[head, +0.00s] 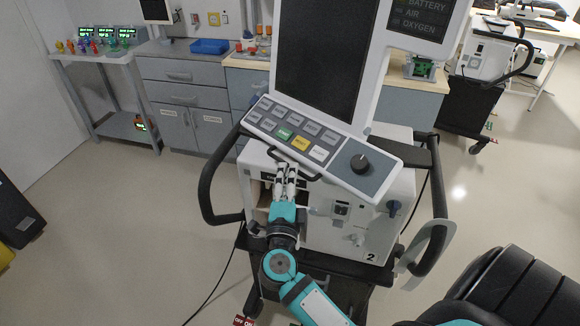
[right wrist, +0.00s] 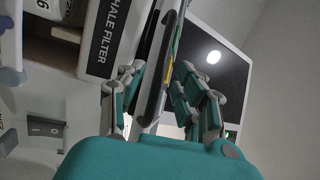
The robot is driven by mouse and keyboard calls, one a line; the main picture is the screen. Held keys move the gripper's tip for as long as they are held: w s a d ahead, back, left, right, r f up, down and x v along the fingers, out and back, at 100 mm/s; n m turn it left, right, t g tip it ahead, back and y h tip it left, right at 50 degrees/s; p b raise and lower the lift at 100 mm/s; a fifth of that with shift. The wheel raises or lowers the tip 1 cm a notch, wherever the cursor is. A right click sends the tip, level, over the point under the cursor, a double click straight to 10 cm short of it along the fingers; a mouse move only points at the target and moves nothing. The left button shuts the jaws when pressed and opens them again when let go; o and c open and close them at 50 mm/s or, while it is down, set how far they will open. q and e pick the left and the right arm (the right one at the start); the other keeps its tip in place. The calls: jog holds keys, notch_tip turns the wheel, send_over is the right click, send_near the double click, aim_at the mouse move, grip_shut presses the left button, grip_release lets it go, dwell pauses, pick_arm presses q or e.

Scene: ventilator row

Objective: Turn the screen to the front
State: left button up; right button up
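The ventilator's screen (head: 322,52) is a dark display in a white frame. It is tilted, with a key panel (head: 295,137) and a knob (head: 359,163) along its lower edge. A dark handle bar (head: 309,177) runs under the panel. My right gripper (head: 287,168) is at this bar, just below the panel. In the right wrist view the bar (right wrist: 162,75) passes between the fingers of my right gripper (right wrist: 160,88), with a gap showing between the fingers. Firm contact with the bar cannot be made out. My left gripper is not in view.
The white ventilator body (head: 385,205) has black side handles (head: 208,190) and stands on a dark cart. A drawer counter (head: 185,95) and a side table (head: 92,52) stand behind at left. Another machine on a cart (head: 480,65) is at back right.

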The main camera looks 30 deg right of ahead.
jog(key=shift+x, duration=1.15)
grip_shut()
